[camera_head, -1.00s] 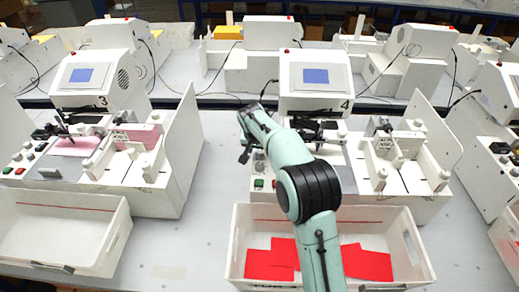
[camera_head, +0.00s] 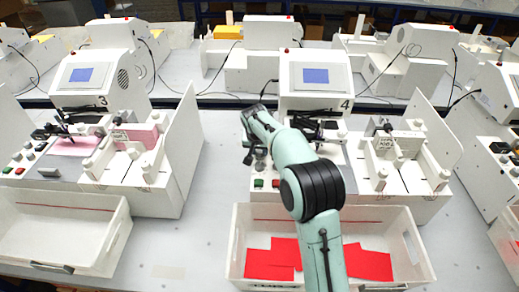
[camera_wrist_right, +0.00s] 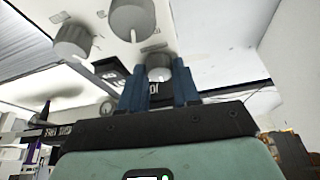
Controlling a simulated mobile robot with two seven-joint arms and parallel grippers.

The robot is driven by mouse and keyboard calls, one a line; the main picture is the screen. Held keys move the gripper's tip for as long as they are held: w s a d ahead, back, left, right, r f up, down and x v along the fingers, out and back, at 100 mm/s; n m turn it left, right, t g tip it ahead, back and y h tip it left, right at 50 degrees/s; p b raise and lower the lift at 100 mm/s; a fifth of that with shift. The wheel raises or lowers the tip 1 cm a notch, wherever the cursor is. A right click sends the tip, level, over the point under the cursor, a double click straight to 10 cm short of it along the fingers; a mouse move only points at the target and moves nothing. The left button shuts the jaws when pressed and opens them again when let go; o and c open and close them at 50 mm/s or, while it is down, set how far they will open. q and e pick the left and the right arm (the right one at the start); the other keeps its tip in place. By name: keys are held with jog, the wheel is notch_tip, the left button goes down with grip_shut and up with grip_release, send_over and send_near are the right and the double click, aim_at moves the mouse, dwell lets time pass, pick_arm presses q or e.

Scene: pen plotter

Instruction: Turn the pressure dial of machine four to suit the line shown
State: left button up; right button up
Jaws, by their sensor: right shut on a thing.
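Machine four (camera_head: 316,103), white with a blue screen and a "4" on its front, stands right of centre in the head view. My right arm reaches over its left side. My right gripper (camera_wrist_right: 160,88) is shut on a grey dial (camera_wrist_right: 158,66), which shows between the two blue fingers in the wrist view. I cannot read the dial's marks or its pointer. Two more grey dials, one to the left (camera_wrist_right: 73,40) and one nearer the top (camera_wrist_right: 132,19), stand free on the white panel. My left gripper is not in view.
A white tray (camera_head: 410,236) with red sheets (camera_head: 368,265) lies in front of machine four. Green and red buttons (camera_head: 276,183) sit low on its panel. Machine three (camera_head: 92,92), with pink sheets, stands to the left. Bare table lies between the two machines.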

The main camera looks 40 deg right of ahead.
jog(key=shift+d+n+t+y, duration=0.1)
jog(key=shift+n+t+y, duration=0.25)
jog(key=shift+n, duration=0.8)
jog(key=shift+n+t+y, duration=0.15)
jog(key=shift+n+y, duration=0.3)
jog(key=shift+n, duration=0.7)
jog(key=shift+p, duration=0.3)
jog(key=o, duration=1.1)
jog(key=shift+c, duration=0.2)
jog(key=shift+s+r, duration=0.1)
jog(key=shift+r, duration=0.05)
jog(key=v, duration=1.3)
